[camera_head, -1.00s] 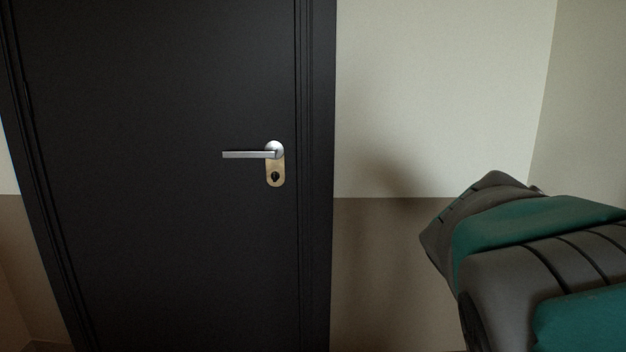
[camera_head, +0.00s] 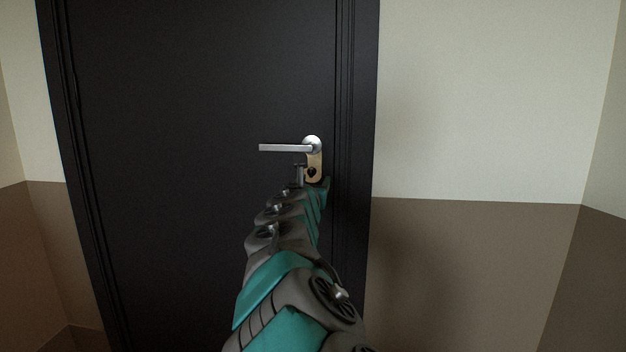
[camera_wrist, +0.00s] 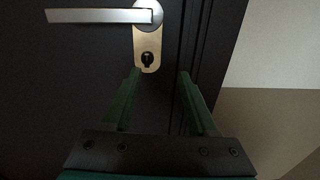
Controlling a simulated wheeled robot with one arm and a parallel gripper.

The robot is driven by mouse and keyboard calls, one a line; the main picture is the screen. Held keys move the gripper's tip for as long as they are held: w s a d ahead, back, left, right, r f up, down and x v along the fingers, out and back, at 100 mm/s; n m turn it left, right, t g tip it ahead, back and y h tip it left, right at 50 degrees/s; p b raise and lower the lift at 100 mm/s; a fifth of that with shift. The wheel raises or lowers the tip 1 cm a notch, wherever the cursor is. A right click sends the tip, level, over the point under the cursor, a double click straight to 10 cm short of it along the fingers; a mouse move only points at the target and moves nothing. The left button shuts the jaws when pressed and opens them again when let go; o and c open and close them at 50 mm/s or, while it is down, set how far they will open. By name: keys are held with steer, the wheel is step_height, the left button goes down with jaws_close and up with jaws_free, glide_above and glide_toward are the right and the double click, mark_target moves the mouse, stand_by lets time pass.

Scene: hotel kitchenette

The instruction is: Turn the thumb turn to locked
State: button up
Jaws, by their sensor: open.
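The thumb turn (camera_head: 311,171) is a small dark knob on a brass plate (camera_head: 315,160), just below the silver lever handle (camera_head: 285,147) of the black door. In the wrist view the thumb turn (camera_wrist: 148,58) shows at upper middle, on the brass plate (camera_wrist: 147,40). My gripper (camera_wrist: 158,73) is open and empty in the wrist view. Its two green fingers point toward the door, with the thumb turn seen just beyond and between the tips, nearer the left one. I see no contact. In the head view my arm hides most of the gripper and the plate's lower edge.
The black door (camera_head: 180,170) is closed in its dark frame (camera_head: 356,120). The lever handle sticks out to the left just above the thumb turn. A cream and brown wall (camera_head: 470,110) stands to the right, with nothing else on it.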

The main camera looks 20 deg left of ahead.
mark_target(311, 173)
steer(key=shift+n+y, duration=0.5)
steer(key=shift+n, duration=0.1)
steer(key=shift+w+a+f, duration=0.1)
steer(key=shift+w+a, duration=0.5)
steer(key=shift+w, duration=0.5)
steer(key=shift+w+a+f, duration=0.1)
steer(key=shift+w+a, duration=0.5)
steer(key=shift+w, duration=0.45)
steer(key=shift+w+a+f, duration=0.1)
steer(key=shift+w+a, duration=0.5)
steer(key=shift+w, duration=0.5)
steer(key=shift+w+r, duration=0.1)
steer(key=shift+w, duration=0.2)
jaws_close()
